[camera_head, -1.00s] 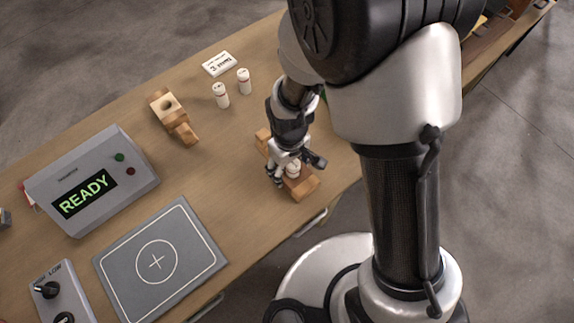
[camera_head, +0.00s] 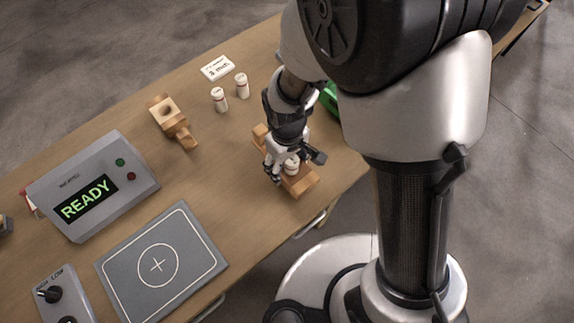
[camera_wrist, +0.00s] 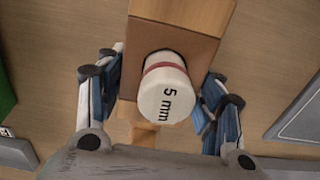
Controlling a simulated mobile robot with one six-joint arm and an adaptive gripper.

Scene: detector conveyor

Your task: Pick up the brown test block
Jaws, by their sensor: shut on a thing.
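The brown test block (camera_wrist: 135,65) shows in the wrist view between my two fingers, on a paler wooden piece (camera_wrist: 190,10). A white capped cylinder marked "5 mm" (camera_wrist: 165,100) with a red band stands in front of the block's face; whether it sits in the block or on it I cannot tell. My gripper (camera_wrist: 160,85) is shut with its fingers against both sides of the block. In the head view my gripper (camera_head: 283,170) is low at the wooden assembly (camera_head: 302,184) near the table's front edge, hiding much of it.
A grey READY box (camera_head: 95,180), a grey mat with a circle and cross (camera_head: 160,262), and a dial box (camera_head: 62,295) stand left. A wooden holder with a hole (camera_head: 170,112), two white cylinders (camera_head: 230,92) and a card (camera_head: 217,67) stand behind. Bare table lies between.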

